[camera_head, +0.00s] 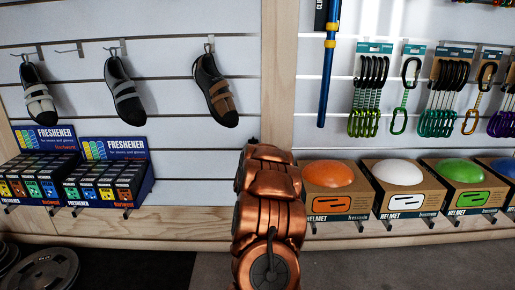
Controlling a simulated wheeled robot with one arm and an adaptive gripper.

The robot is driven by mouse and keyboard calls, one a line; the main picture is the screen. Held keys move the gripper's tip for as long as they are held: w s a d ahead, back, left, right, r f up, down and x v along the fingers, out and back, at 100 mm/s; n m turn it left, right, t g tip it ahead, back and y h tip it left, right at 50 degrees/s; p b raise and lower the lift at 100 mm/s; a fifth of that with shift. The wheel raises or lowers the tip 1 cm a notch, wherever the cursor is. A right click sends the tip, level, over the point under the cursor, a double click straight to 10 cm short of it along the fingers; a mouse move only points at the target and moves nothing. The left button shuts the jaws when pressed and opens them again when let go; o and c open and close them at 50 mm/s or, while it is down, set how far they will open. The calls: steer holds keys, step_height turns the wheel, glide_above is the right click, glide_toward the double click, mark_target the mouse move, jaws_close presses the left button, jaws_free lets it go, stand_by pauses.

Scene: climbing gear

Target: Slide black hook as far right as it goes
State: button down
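A bare hook (69,50) sticks out from the upper left slatwall, between two hooks that carry climbing shoes. It looks dark and thin, but its colour is hard to judge. A shoe hook (27,54) is to its left. Another shoe hook (112,48) is close to its right, and a further shoe hook (209,45) is near the wooden upright. My copper arm rises at the bottom centre, well right of and below the bare hook. My gripper is not visible.
Dark climbing shoes (125,92) hang below the hooks. Freshener boxes (105,172) stand on the lower left shelf. A wooden upright (279,75) bounds the left panel. Helmet boxes (337,205) and carabiners (369,95) are on the right. Round weights (40,272) lie at the lower left.

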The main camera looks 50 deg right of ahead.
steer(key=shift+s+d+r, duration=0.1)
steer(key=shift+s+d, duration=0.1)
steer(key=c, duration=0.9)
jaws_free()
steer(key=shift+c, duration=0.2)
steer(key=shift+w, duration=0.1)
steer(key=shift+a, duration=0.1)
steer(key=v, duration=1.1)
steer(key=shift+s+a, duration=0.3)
